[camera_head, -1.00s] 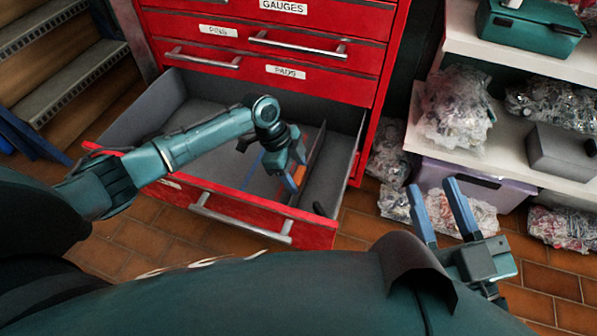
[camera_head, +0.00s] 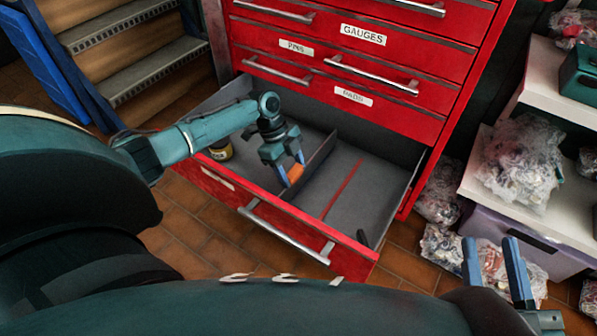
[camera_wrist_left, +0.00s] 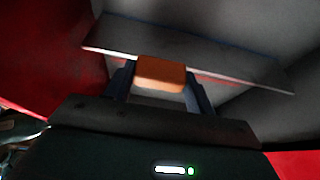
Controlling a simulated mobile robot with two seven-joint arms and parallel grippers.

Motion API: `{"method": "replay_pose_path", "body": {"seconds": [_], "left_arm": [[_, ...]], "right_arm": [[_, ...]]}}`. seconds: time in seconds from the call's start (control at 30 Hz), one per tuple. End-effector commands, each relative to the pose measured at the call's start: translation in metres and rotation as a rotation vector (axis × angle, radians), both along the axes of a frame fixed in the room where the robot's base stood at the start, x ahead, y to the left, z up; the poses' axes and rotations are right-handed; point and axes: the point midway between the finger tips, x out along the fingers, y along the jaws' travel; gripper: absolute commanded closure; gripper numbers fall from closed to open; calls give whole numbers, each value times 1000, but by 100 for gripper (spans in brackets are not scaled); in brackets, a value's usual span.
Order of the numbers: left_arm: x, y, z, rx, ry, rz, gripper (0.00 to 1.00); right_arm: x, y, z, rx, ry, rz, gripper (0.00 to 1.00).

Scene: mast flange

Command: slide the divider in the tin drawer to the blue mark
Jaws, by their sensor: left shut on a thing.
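The grey divider (camera_head: 322,153) stands upright across the open red drawer (camera_head: 290,229), with an orange tab (camera_head: 296,173) on its near end. My left gripper (camera_head: 289,174) is shut on the tab. In the left wrist view the tab (camera_wrist_left: 161,74) sits between the fingers and the divider (camera_wrist_left: 215,64) runs behind it. A red line (camera_head: 343,190) lies on the drawer floor, clear of the divider on its right. I cannot see the blue mark; my arm or the divider may hide it. My right gripper (camera_head: 495,268) is open and empty, outside the drawer.
A yellow and black tin (camera_head: 221,149) stands in the drawer's left part. Shelves with bagged goods (camera_head: 520,165) stand at right; steps (camera_head: 125,45) are at upper left.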

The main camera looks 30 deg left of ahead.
Motion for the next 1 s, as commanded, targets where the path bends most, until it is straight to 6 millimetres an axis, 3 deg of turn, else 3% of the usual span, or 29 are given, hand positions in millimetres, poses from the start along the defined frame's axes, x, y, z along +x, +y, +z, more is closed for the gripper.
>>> {"method": "replay_pose_path", "body": {"seconds": [0.2, 0.23, 0.47, 0.77, 1.0], "left_arm": [[0, 1, 0, 2, 0, 1, 86], [0, 1, 0, 2, 0, 1, 44], [0, 0, 0, 2, 0, 1, 25], [0, 1, 3, 1, 0, 0, 24], [1, 15, 39, 2, -2, 2, 24]], "right_arm": [[0, 0, 2, 0, -4, 3, 64], [0, 0, 2, 0, -3, 3, 64], [0, 1, 0, -2, -1, 4, 64], [0, 1, -1, -5, 4, 3, 64], [1, 0, 8, -40, -5, -5, 64]]}}
